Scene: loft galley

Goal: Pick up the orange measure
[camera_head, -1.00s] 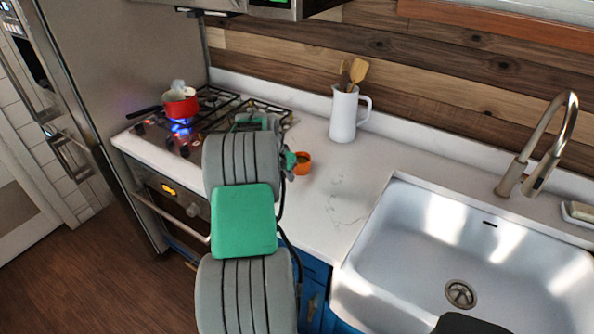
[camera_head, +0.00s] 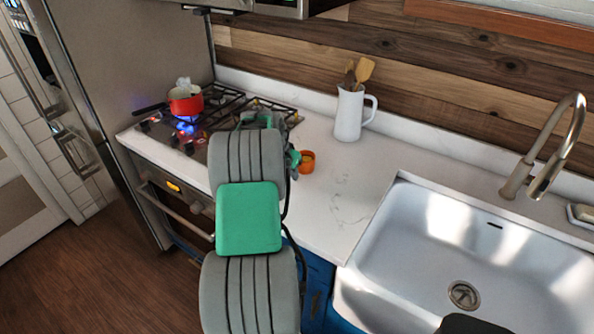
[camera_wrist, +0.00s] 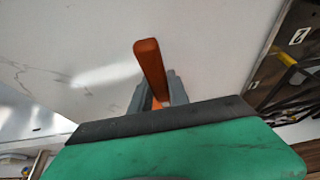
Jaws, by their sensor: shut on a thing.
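The orange measure (camera_head: 307,161) is a small round cup near the stove's right side, just right of my arm in the head view. In the wrist view, its orange handle (camera_wrist: 150,62) sticks out from between the grey fingers of my gripper (camera_wrist: 157,95). My gripper is shut on the measure. My green wrist body hides the rest of the measure in the wrist view. I cannot tell whether the measure touches the counter.
A gas stove (camera_head: 205,125) stands to the left, with a red pot (camera_head: 186,101) over a lit blue flame. A white pitcher (camera_head: 349,115) with wooden utensils stands behind the measure. A white sink (camera_head: 440,225) lies to the right. The counter (camera_head: 345,185) between is clear.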

